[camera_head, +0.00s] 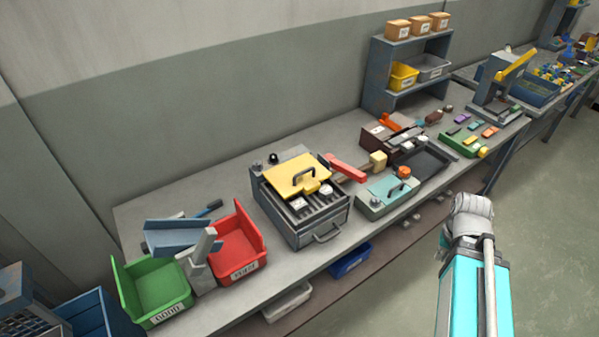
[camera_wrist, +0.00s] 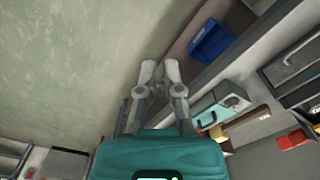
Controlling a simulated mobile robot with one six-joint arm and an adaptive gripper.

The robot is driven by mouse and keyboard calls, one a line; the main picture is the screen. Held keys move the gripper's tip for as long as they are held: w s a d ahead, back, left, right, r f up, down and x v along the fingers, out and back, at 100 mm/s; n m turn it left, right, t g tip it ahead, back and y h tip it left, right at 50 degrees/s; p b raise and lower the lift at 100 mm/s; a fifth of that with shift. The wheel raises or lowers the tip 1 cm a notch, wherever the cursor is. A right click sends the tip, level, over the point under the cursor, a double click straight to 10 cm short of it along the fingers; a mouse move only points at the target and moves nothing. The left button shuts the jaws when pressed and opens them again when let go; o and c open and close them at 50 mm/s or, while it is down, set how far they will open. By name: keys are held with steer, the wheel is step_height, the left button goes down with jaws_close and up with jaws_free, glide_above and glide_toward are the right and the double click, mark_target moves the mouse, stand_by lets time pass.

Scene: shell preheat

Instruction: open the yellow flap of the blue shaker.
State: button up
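I cannot pick out the blue shaker for certain. In the head view, a dark grey-blue box (camera_head: 330,217) on the bench carries a yellow lid (camera_head: 296,172) with a dark handle. Another candidate, a blue-grey device (camera_head: 493,92) with a raised yellow bar (camera_head: 516,66), stands far right. My gripper (camera_wrist: 160,70) shows in the wrist view, its two fingers a little apart with nothing between them. It is over the floor, apart from the bench. The head view shows my arm in front of the bench at right, but not the fingers.
A red bin (camera_head: 238,248) and a green bin (camera_head: 157,285) stand left on the bench. A teal-topped box (camera_head: 389,194) and a red bar (camera_head: 345,168) sit right of the yellow-lidded box. The floor at right is clear.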

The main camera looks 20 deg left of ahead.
steer(key=shift+o, duration=1)
steer(key=shift+w+a+r, duration=0.15)
steer(key=shift+w+a, duration=0.05)
steer(key=shift+o, duration=1.3)
steer(key=w+a+r+m+p, duration=0.1)
steer(key=w+a+r+p, duration=0.1)
steer(key=w+a+p, duration=0.1)
steer(key=shift+w+a+r, duration=0.4)
steer(key=shift+w+a, duration=0.45)
steer(key=shift+a, duration=0.3)
step_height(320, 180, up, 12)
steer(key=m+t+y+p, duration=0.1)
steer(key=m+y+p, duration=0.1)
steer(key=m+p, duration=0.65)
glide_above(305, 171)
steer(key=s+d+p, duration=0.1)
steer(key=d+p, duration=0.1)
steer(key=p, duration=0.1)
steer(key=n, duration=0.3)
steer(key=shift+s+d+f, duration=0.15)
steer(key=shift+s, duration=0.1)
steer(key=shift+f+b, duration=0.25)
steer(key=shift+b, duration=0.05)
steer(key=f+b, duration=0.4)
steer(key=w+a+f+b, duration=0.1)
steer(key=f+b, duration=0.3)
steer(key=a+f+b, duration=0.1)
steer(key=f+b, duration=0.4)
steer(key=shift+w+a, duration=0.1)
steer(key=shift+w, duration=0.15)
